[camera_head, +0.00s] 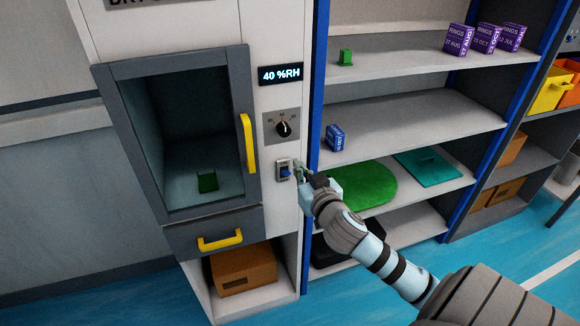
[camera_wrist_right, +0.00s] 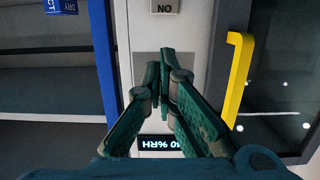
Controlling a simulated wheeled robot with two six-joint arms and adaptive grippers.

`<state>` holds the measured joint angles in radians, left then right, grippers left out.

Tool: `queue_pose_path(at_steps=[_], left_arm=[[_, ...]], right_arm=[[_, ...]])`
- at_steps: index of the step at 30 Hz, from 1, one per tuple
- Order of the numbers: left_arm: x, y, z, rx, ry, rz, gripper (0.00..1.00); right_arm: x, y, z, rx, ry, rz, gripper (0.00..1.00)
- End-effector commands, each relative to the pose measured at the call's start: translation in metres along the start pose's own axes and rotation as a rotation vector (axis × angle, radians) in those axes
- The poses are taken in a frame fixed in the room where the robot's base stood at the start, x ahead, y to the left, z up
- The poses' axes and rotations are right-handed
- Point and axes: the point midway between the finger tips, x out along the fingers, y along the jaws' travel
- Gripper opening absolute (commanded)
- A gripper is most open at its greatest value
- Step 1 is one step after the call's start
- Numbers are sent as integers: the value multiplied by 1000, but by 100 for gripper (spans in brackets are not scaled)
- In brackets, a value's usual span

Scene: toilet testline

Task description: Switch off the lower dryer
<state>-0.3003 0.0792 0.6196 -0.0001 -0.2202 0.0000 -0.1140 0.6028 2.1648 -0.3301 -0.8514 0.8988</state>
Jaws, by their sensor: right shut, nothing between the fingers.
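The dryer (camera_head: 180,130) is a white cabinet with a grey-framed window door and a yellow handle (camera_head: 246,143). Its display (camera_head: 280,74) reads 40 %RH. Below are a black dial (camera_head: 284,128) and a small switch with a blue rocker (camera_head: 285,171). My right gripper (camera_head: 299,172) is shut and empty, just right of the switch; I cannot tell if it touches. In the right wrist view, the shut fingers (camera_wrist_right: 163,72) cover part of the dial panel. A label (camera_wrist_right: 165,7) there shows upside-down letters ON. My left gripper is not in view.
Right of the dryer, a blue-posted shelf (camera_head: 420,112) holds purple boxes (camera_head: 486,38), a blue box (camera_head: 334,137) and a green mat (camera_head: 366,186). A drawer with a yellow handle (camera_head: 219,241) and a cardboard box (camera_head: 243,270) are below the dryer door.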

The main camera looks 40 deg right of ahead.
Motion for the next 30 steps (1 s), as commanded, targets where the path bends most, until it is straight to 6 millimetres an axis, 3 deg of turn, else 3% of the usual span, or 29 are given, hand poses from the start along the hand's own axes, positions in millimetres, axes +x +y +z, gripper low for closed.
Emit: queue_pose_path(at_steps=[8, 19, 24, 30], left_arm=[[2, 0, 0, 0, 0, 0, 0], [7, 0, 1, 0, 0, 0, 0], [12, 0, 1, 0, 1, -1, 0], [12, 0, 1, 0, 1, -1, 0]], right_arm=[[25, 0, 1, 3, 0, 1, 0], [104, 0, 1, 3, 0, 1, 0], [91, 0, 30, -1, -4, 0, 0], [87, 0, 39, -1, -1, -1, 0]])
